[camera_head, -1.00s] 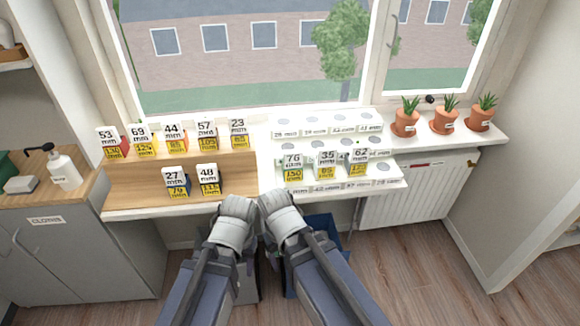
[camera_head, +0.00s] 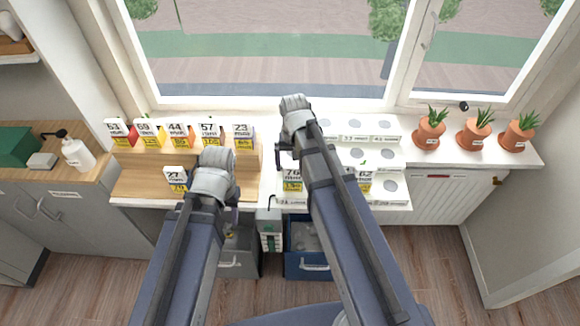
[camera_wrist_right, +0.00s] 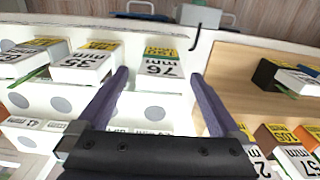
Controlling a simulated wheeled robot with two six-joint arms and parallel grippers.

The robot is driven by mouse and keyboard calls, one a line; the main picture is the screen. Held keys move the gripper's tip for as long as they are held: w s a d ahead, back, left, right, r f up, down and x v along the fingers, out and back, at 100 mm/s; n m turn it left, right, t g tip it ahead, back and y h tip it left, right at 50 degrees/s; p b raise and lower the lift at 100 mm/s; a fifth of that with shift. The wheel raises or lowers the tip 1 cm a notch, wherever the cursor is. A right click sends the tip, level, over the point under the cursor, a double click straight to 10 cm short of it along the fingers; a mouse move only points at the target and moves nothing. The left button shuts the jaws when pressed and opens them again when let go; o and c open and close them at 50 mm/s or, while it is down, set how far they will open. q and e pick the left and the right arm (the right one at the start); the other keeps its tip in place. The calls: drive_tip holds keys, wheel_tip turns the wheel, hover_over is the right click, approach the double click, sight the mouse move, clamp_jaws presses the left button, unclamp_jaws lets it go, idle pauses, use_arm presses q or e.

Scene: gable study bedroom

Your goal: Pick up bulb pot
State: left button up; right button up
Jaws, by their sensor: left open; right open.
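Three terracotta pots with spiky green plants stand in a row on the right of the sill: the left pot (camera_head: 430,133), the middle pot (camera_head: 474,135) and the right pot (camera_head: 519,137). Small labelled boxes stand on the stepped racks; which thing is the bulb pot, I cannot tell. My right gripper (camera_wrist_right: 162,78) is open and empty. In its wrist view, the 76 mm box (camera_wrist_right: 160,62) shows between the fingers, apart from them. In the head view my right gripper (camera_head: 296,105) is over the white rack. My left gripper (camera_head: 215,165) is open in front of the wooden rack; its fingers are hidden.
The wooden rack (camera_head: 150,188) holds several labelled boxes. The white rack (camera_head: 400,204) has round recesses. A soap bottle (camera_head: 77,154) stands on the left cabinet. A blue bin (camera_head: 305,266) is below. The window is close behind the sill.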

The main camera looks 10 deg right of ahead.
sight(293, 175)
drive_tip(key=shift+w+d+r, duration=0.25)
drive_tip(key=shift+w+d, duration=0.05)
drive_tip(key=shift+w, duration=0.2)
drive_tip(key=shift+a+f+b, duration=0.1)
drive_tip(key=shift+f+b, duration=0.25)
drive_tip(key=f+b, duration=0.4)
drive_tip(key=f, duration=0.1)
drive_tip(key=f+b, duration=0.2)
drive_tip(key=b, duration=0.1)
drive_tip(key=shift+w+f, duration=0.15)
drive_tip(key=shift+w, duration=0.2)
clamp_jaws()
